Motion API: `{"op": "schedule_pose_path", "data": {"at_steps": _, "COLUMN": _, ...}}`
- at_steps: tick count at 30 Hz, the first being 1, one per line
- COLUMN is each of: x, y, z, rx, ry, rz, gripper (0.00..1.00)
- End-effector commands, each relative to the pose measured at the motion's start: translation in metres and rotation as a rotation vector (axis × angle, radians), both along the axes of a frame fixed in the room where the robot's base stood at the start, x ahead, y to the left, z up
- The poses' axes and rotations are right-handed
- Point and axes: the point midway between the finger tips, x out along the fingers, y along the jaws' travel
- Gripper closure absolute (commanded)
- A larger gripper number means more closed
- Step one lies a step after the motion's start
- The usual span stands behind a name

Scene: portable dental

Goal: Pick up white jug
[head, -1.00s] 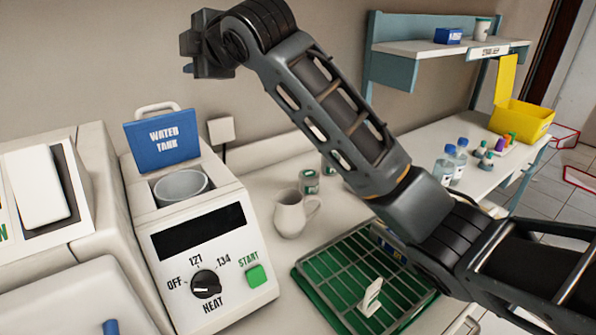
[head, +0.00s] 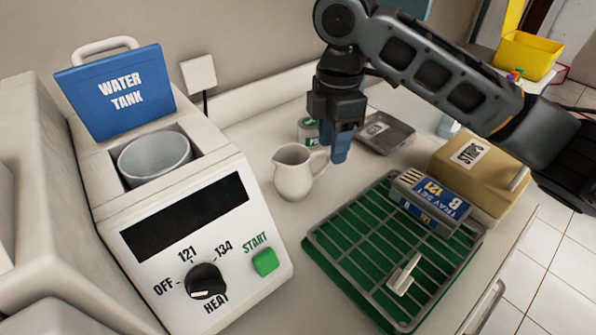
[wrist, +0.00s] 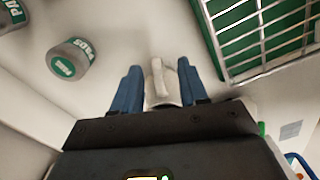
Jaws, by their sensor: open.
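The white jug (head: 294,172) stands upright on the counter, right of the machine with the dial, its handle towards the right. My gripper (head: 341,147) points down with blue fingers, just right of and slightly above the handle in the head view. In the wrist view, the jug (wrist: 160,80) shows between the two blue fingers of my gripper (wrist: 157,88), with its handle facing the camera. The fingers are open and apart from each other. I cannot tell whether either touches the handle. The jug's lower part is hidden by the gripper body in the wrist view.
A machine with an open blue water tank lid (head: 122,90) stands left of the jug. A green tray with a metal rack (head: 350,250) lies in front right, with a box (head: 432,200) on it. A pads tin (wrist: 72,62) and a grey tray (head: 386,133) are behind.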

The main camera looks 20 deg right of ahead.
Motion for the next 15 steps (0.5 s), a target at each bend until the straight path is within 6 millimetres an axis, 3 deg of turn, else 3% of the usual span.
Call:
{"op": "schedule_pose_path", "data": {"at_steps": 10, "x": 0.004, "y": 0.002, "z": -0.043, "rx": 0.001, "ry": 0.001, "rz": 0.0, "gripper": 0.57}}
{"op": "schedule_pose_path", "data": {"at_steps": 15, "x": 0.005, "y": 0.002, "z": -0.056, "rx": 0.0, "ry": -0.002, "rz": 0.001, "gripper": 0.57}}
